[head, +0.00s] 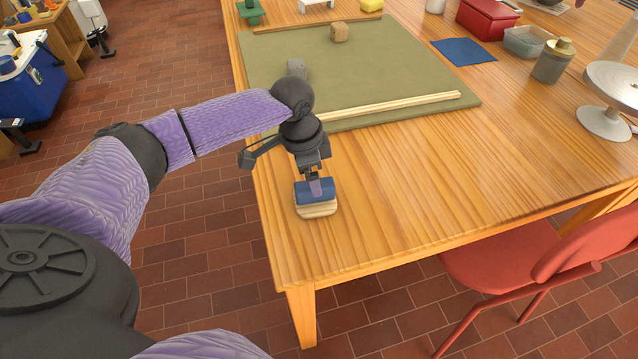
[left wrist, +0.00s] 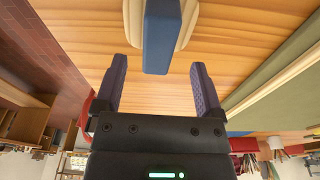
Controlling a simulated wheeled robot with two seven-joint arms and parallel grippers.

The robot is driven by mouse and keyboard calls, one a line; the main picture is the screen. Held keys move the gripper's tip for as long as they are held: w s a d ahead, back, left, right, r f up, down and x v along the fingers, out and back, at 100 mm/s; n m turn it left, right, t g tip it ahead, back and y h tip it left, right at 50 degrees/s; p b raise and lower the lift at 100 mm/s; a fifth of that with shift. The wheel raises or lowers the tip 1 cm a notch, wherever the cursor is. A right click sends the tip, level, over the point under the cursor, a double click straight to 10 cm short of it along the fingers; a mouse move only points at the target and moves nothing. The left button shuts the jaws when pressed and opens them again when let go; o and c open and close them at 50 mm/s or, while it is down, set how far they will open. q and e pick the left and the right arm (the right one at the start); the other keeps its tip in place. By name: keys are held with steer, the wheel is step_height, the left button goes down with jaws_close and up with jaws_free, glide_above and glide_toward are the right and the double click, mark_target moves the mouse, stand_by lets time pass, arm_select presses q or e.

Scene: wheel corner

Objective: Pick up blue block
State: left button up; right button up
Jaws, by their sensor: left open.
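The blue block (head: 302,193) lies on a pale wooden piece (head: 318,211) near the table's left front edge. My left gripper (head: 314,182) is over the block in the head view, with a finger covering part of it. In the left wrist view the blue block (left wrist: 160,38) stands out ahead, its near end reaching between the fingertips of my open left gripper (left wrist: 159,68). A gap shows on both sides, so the fingers are not touching it. The pale piece (left wrist: 185,25) shows behind the block. My right gripper is not in view.
A red box (head: 488,18) and grey canister (head: 552,62) stand right. The table front is clear; a red chair (head: 530,262) is beside it.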

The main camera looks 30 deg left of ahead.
arm_select(q)
steer(key=f, duration=0.1)
steer(key=f+b, duration=0.1)
steer(key=f, duration=0.2)
steer(key=shift+d+b, duration=0.25)
steer(key=shift+b, duration=0.15)
steer(key=shift+w, duration=0.15)
steer(key=shift+r, duration=0.15)
steer(key=shift+c, duration=0.6)
steer(key=c, duration=0.7)
steer(key=shift+c, duration=1.4)
jaws_close()
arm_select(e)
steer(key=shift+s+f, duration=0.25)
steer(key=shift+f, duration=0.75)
